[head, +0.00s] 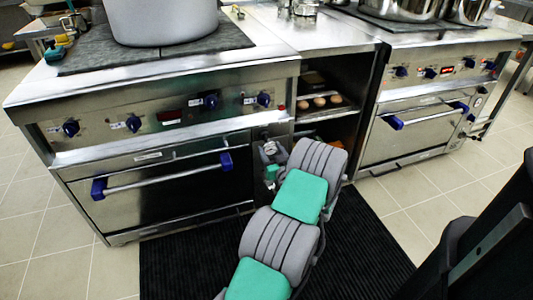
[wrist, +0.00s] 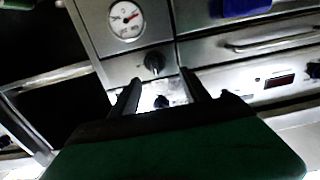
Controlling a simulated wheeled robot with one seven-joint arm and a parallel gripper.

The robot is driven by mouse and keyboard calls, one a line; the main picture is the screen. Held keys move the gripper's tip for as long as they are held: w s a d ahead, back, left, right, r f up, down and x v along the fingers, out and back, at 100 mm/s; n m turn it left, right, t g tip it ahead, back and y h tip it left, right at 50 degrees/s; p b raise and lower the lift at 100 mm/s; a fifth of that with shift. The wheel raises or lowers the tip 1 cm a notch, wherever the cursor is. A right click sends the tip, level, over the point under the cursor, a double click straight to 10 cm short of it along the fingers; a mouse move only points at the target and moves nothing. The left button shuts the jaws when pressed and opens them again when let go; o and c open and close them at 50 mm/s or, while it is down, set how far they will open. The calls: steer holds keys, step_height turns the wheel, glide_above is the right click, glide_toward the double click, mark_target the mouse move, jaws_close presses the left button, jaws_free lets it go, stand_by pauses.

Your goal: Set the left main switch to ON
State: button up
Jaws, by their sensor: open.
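The left main switch looks to be the black rotary knob (wrist: 155,62) on the narrow steel panel beside the gauge in the wrist view. Its setting is too dark and small to read. My gripper (wrist: 158,84) is open and empty, its two dark fingers pointing at the panel. The knob shows just past the fingertips, between their lines; I cannot tell whether they touch it. In the head view my arm reaches to the narrow panel at the right end of the left stove (head: 160,150) and hides part of it.
A round dial gauge (wrist: 127,18) with a red needle sits close to the knob. Blue stove knobs (head: 210,102) and a blue-ended oven handle (head: 160,178) are nearby. An open shelf with eggs (head: 320,102) lies to the right. A large pot (head: 165,22) stands on top.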

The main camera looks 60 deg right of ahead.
mark_target(266, 138)
steer(key=x, duration=0.5)
steer(key=b+x, duration=0.1)
steer(key=x, duration=0.1)
steer(key=shift+s+d+f, duration=0.15)
steer(key=shift+d, duration=0.35)
steer(key=shift+c, duration=0.3)
jaws_close()
